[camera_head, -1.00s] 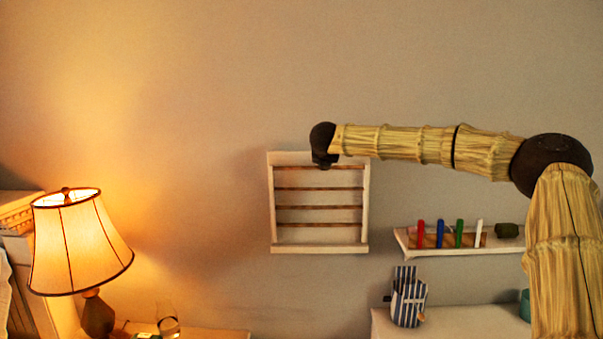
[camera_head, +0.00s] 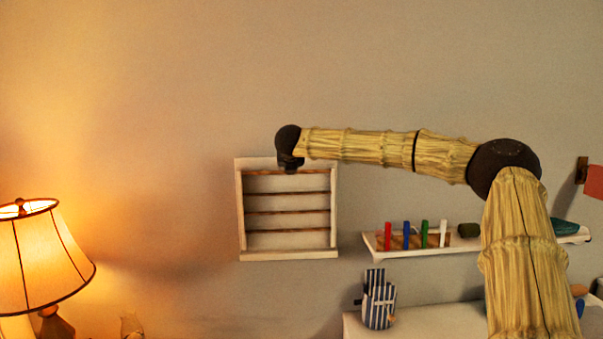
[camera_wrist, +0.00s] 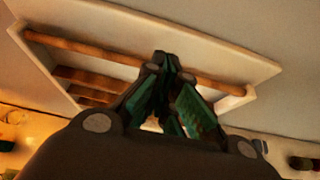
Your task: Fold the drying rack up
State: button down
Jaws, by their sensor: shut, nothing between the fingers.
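The drying rack (camera_head: 288,254) is a white frame with several brown wooden bars, upright on the wall left of centre in the head view. In the wrist view its white top panel (camera_wrist: 200,50) and a wooden bar (camera_wrist: 85,48) lie just beyond the fingers, with more bars behind. My gripper (camera_head: 290,168) is at the rack's top edge, in front of its upper middle. In the wrist view my gripper (camera_wrist: 160,60) has its fingertips together, with nothing held. The fingertips overlap the bar in the picture; I cannot tell whether they touch it.
A narrow white shelf (camera_head: 400,251) with coloured pegs is right of the rack. A striped bag (camera_head: 379,303) stands below it on a white surface (camera_head: 440,320). A lit lamp (camera_head: 42,262) is at lower left. The wall above the rack is clear.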

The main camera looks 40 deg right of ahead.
notch_tip(320, 180, up, 10)
jog(key=s+a+b, duration=0.1)
jog(key=s+b, duration=0.1)
jog(key=b, duration=0.1)
jog(key=shift+a+r+b, duration=0.15)
jog(key=shift+r+b, duration=0.05)
jog(key=shift+b, duration=0.1)
